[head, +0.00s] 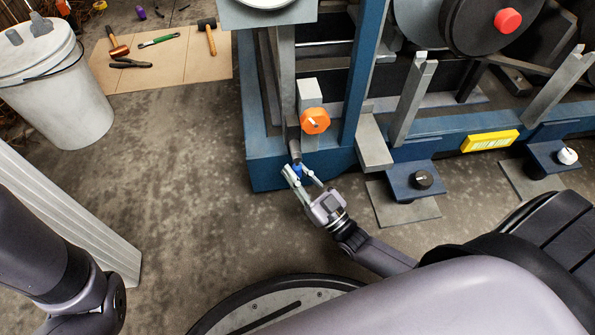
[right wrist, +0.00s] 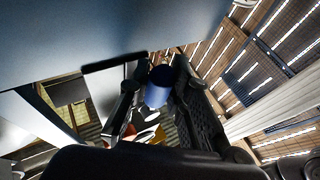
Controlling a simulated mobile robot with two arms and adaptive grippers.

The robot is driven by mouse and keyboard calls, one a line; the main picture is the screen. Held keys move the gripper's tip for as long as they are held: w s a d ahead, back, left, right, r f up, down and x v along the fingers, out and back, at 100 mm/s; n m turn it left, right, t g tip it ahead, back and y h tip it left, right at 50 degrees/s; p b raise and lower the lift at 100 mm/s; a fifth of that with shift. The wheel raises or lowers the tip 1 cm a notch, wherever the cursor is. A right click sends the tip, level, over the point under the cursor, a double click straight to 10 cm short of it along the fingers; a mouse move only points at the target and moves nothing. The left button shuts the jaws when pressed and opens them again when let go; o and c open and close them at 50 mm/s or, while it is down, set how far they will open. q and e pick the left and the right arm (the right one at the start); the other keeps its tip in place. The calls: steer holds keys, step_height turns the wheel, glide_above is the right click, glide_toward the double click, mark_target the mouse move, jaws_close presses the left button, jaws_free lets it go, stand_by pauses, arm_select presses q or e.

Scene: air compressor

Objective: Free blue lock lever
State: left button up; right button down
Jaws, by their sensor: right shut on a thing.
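The blue lock lever (head: 297,168) shows as a small blue piece low on the front left corner of the blue compressor frame (head: 268,177). It sits at the lower end of a dark grey rod, below an orange knob (head: 315,121). My right gripper (head: 302,174) reaches it from the front, with one finger on each side, and is shut on it. In the right wrist view the lever is a blue cylinder (right wrist: 159,88) between the dark fingers (right wrist: 157,76). The fingers partly hide it. Part of my left arm shows at lower left, but its gripper is out of view.
A white bucket (head: 60,95) stands at upper left, near a cardboard sheet (head: 185,72) with hand tools. A pale ribbed beam (head: 75,220) lies left. Blue feet with knobs (head: 422,180) and a yellow label (head: 490,141) are right.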

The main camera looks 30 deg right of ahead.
steer(key=shift+f, duration=0.1)
steer(key=c, duration=1.7)
jaws_free()
steer(key=v, duration=1.2)
